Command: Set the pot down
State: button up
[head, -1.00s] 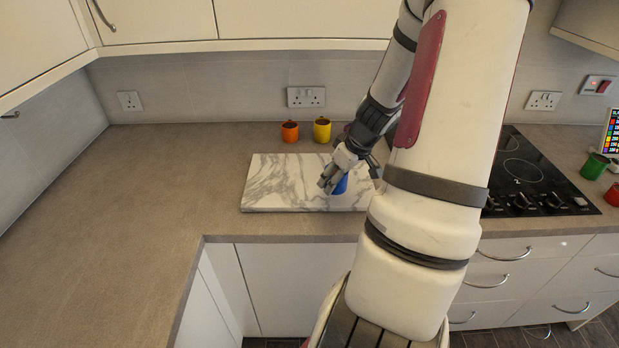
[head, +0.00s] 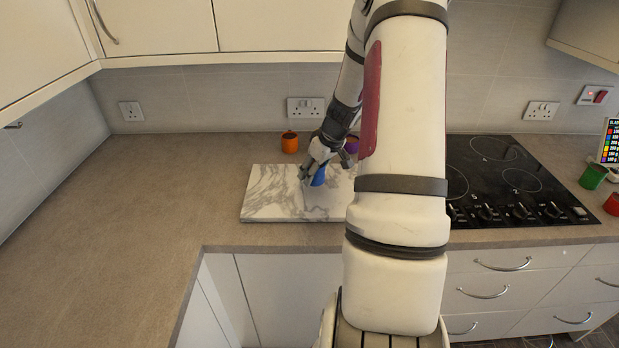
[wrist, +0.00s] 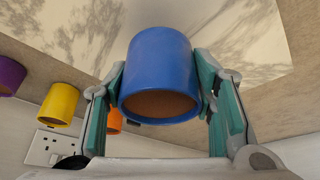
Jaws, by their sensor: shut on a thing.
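My gripper (head: 311,172) is shut on a blue pot (head: 318,177), over the marble board (head: 268,197) on the counter. In the wrist view the blue pot (wrist: 160,65) sits between both fingers, its brown open end facing the camera. In the head view the pot looks tilted, and its lower part is small there. I cannot tell whether it touches the board.
An orange pot (head: 289,142) and a purple pot (head: 352,145) stand behind the board; a yellow pot (wrist: 58,104) shows in the wrist view. A black hob (head: 500,185), green pot (head: 592,176) and red pot (head: 612,204) are at right. The left counter (head: 140,215) is clear.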

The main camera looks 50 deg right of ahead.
jog(key=shift+w, duration=0.7)
jog(key=shift+s+p+x, duration=0.15)
jog(key=shift+p+x, duration=0.05)
jog(key=shift+x, duration=0.75)
jog(key=shift+s+p+x, duration=0.2)
jog(key=shift+x, duration=0.7)
jog(key=shift+f, duration=0.15)
jog(key=o, duration=1.5)
jog(key=shift+f, duration=0.1)
jog(key=shift+c, duration=0.2)
